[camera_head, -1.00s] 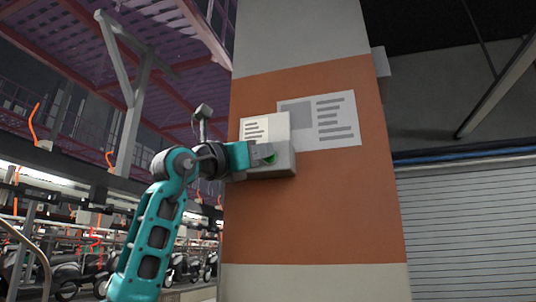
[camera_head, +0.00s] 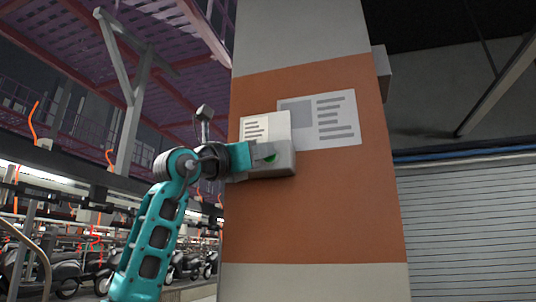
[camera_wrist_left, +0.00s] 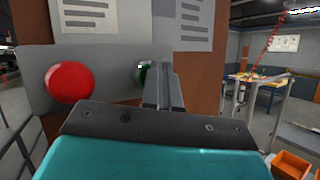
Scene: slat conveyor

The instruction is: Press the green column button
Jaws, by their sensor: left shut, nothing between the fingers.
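The green button (camera_head: 270,158) is on a grey box (camera_head: 284,165) fixed to the orange and white column (camera_head: 330,215). My left gripper (camera_head: 266,152) is shut and empty, with its fingertips at the green button and covering part of it. In the left wrist view the green button (camera_wrist_left: 142,74) shows as a dark green edge just left of my left gripper's fingers (camera_wrist_left: 168,80). I cannot tell whether the fingertips touch it. A red button (camera_wrist_left: 70,82) sits on the same box, left of the green one. My right gripper is not in view.
Printed sheets (camera_head: 322,120) are on the column above the box. A roller shutter (camera_head: 465,225) is at the right. Motorbikes (camera_head: 70,270) stand in the hall at the left. The wrist view shows a workbench (camera_wrist_left: 255,82) and orange bins (camera_wrist_left: 291,165).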

